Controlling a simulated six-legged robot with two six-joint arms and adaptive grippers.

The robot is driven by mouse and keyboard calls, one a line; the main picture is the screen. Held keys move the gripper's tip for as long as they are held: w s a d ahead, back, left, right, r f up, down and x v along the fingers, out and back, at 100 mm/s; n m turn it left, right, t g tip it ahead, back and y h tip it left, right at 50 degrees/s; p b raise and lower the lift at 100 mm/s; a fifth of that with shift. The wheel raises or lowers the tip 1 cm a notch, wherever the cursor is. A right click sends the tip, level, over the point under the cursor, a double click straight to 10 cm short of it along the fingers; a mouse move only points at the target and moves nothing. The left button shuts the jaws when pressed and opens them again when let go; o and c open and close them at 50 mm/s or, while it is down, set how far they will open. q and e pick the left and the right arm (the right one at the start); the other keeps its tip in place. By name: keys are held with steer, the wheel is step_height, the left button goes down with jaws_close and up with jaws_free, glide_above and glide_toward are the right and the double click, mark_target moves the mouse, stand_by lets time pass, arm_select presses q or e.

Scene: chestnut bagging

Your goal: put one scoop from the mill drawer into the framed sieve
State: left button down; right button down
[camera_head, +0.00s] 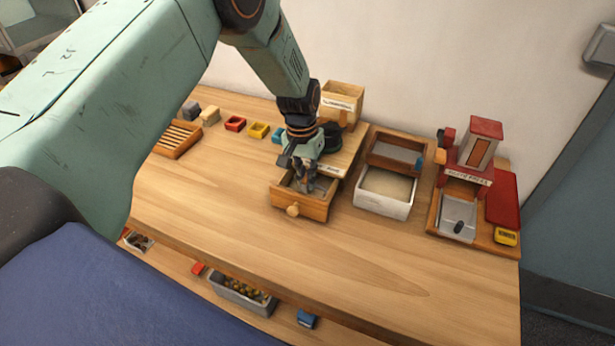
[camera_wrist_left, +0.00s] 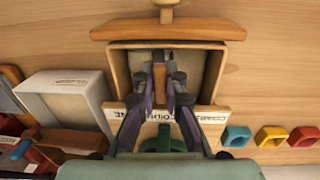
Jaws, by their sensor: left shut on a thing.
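The mill drawer (camera_head: 318,207) is pulled open at the front of the mill, its round knob facing forward. In the left wrist view the drawer (camera_wrist_left: 120,75) lies under my fingers, with pale contents inside. My left gripper (camera_head: 307,184) reaches down into it. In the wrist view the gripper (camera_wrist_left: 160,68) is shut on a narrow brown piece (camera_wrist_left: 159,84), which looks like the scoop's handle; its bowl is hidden. The framed sieve (camera_head: 396,150), a wooden frame with grey mesh, is at the back of a white box to the right. My right gripper is out of view.
The white box (camera_head: 383,209) holds pale material. A red-topped device (camera_head: 482,150) with a metal tray stands farther right. Small coloured blocks and a slatted wooden tray (camera_head: 178,138) lie left. The table's front is clear; a lower shelf holds bins.

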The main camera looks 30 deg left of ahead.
arm_select(q)
steer(key=shift+w+a+r+p, duration=0.15)
steer(key=shift+r+p, duration=0.1)
steer(key=shift+r, duration=0.25)
steer(key=shift+s+a+r+p, duration=0.1)
steer(key=shift+r+p, duration=0.15)
steer(key=shift+r, duration=0.25)
steer(key=shift+s+d+r+p, duration=0.1)
steer(key=shift+r+p, duration=0.3)
steer(key=shift+r, duration=0.2)
steer(key=shift+s+d+r+p, duration=0.1)
steer(key=shift+r+p, duration=0.25)
steer(key=shift+r, duration=0.25)
steer(key=shift+r+p, duration=0.3)
steer(key=r+p, duration=0.2)
steer(key=r, duration=0.1)
steer(key=shift+a+r, duration=0.1)
steer(key=shift+a, duration=0.1)
steer(key=shift+w, duration=0.1)
